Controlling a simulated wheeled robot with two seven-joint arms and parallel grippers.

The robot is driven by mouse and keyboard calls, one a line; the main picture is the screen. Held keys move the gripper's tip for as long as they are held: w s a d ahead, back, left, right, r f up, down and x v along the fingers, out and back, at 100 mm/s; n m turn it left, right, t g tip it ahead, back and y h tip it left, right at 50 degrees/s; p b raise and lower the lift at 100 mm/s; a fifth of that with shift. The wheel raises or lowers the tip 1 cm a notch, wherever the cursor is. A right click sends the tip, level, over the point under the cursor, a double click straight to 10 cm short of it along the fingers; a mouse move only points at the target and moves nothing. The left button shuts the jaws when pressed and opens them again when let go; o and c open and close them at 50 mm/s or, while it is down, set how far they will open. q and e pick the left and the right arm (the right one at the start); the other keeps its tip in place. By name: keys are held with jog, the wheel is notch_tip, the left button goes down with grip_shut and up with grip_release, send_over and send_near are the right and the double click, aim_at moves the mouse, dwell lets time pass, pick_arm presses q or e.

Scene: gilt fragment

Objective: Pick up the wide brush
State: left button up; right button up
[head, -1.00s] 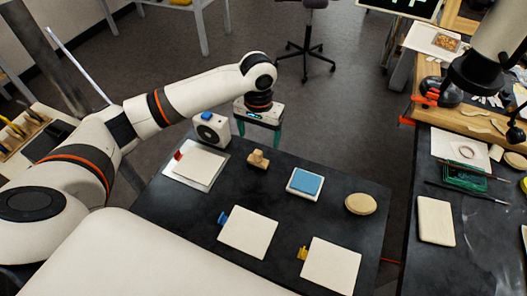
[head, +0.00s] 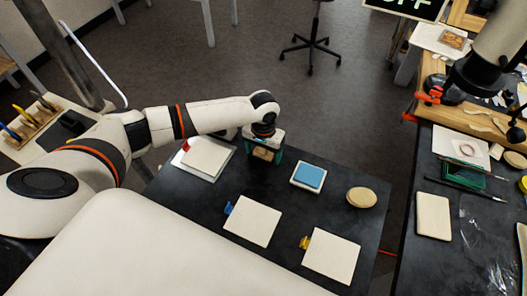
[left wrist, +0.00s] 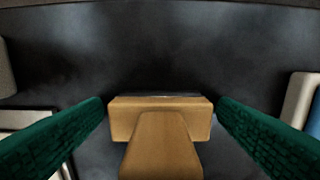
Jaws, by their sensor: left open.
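The wide brush (left wrist: 160,120) is a light wooden, T-shaped piece with a broad head and a narrower handle. In the left wrist view it sits between the two green fingers of my left gripper (left wrist: 160,108), which are open with small gaps on either side. In the head view my left gripper (head: 264,155) is low over the dark table's far side, with the brush (head: 262,154) partly hidden between its fingers. Whether the fingers touch the brush is not clear. My right gripper does not show.
On the dark table (head: 205,203) lie a blue pad in a white tray (head: 308,177), an oval wooden piece (head: 361,198) and several pale square boards, such as one with a blue clip (head: 252,222). A cluttered bench (head: 480,225) stands at right.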

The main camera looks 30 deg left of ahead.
pick_arm(q)
jog(key=c, duration=1.1)
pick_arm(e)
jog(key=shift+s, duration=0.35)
pick_arm(q)
jog(key=shift+r, duration=0.15)
